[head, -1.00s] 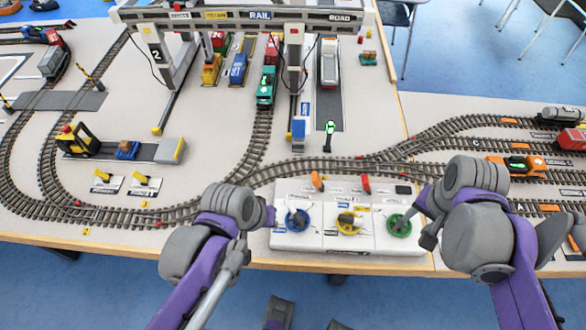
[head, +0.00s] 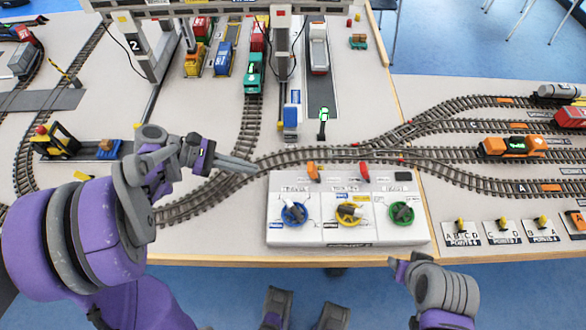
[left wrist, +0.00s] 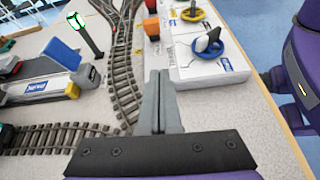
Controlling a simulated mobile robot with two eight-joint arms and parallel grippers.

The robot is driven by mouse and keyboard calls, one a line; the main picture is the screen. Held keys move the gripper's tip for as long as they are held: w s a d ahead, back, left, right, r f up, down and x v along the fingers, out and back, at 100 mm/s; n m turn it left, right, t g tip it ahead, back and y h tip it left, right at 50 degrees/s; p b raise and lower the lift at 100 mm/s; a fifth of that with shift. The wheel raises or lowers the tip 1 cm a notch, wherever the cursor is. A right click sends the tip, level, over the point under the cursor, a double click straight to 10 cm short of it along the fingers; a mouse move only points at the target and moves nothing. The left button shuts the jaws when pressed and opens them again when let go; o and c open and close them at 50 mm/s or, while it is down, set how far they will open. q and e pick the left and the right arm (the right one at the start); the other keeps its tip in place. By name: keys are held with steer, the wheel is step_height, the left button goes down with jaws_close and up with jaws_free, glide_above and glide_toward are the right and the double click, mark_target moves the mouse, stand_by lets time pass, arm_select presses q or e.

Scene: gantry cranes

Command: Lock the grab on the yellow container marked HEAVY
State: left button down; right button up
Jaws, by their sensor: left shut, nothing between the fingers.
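A yellow container (head: 194,66) sits under the gantry crane (head: 180,9) in the head view; its lettering is too small to read. The white control panel (head: 279,237) has blue (head: 294,214), yellow (head: 350,214) and green (head: 401,214) dials. Behind them stand an orange lever (head: 313,171) and a red lever (head: 364,172). My left gripper (head: 254,170) is shut and empty, just left of the panel's back left corner; its fingers also show in the left wrist view (left wrist: 158,76), beside the orange lever (left wrist: 151,28). My right gripper (head: 397,266) is in front of the panel, its fingers not clear.
Curved track (head: 330,155) runs behind the panel. A green-lit signal post (head: 323,122) and a blue-and-white block (head: 291,122) stand beyond it. Several point switches (head: 502,228) lie to the right.

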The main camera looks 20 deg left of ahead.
mark_target(278, 180)
arm_select(q)
steer(key=shift+w+a+r+n+h, duration=0.1)
steer(key=shift+a+n+h, duration=0.3)
steer(key=shift+a, duration=0.3)
steer(key=x, duration=0.9)
steer(key=shift+d+b, duration=0.2)
steer(key=shift+b, duration=0.1)
steer(key=d, duration=0.2)
steer(key=w+d+r, duration=0.1)
steer(key=shift+d, duration=0.15)
steer(key=shift+w+d+r, duration=0.15)
steer(key=shift+w+d, duration=0.05)
steer(key=shift+d, duration=0.2)
